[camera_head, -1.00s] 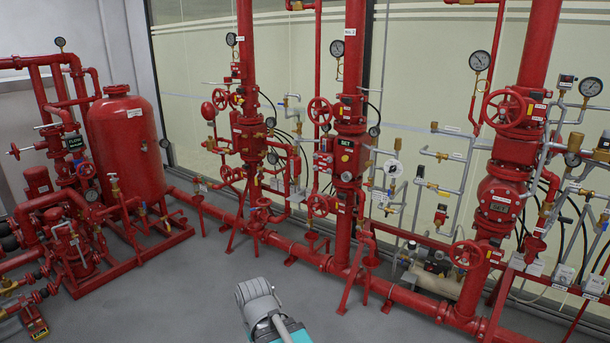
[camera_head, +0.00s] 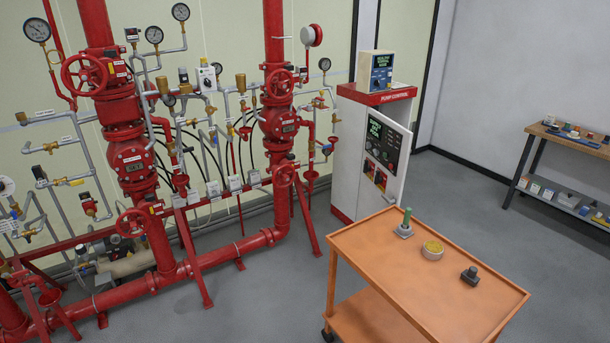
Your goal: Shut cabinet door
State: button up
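A white cabinet with a red top (camera_head: 376,94), labelled as pump control, stands against the back wall right of the pipes. Its door (camera_head: 380,151), with a small display and several coloured buttons, is swung partly open toward me, its free edge at the right. A darker gap shows behind the door's edge. My gripper is not in view.
An orange cart (camera_head: 450,293) stands in front of the cabinet, with a green-handled item (camera_head: 406,223), a yellow round item (camera_head: 433,250) and a dark item (camera_head: 469,275) on top. Red pipes (camera_head: 129,158) fill the left. A workbench (camera_head: 568,140) stands far right. Grey floor between is clear.

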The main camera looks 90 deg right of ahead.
aim_at(384, 135)
jog(key=z, duration=0.35)
jog(key=i, duration=0.1)
jog(key=z, duration=2.7)
jog(key=i, duration=1.7)
jog(key=u, duration=0.05)
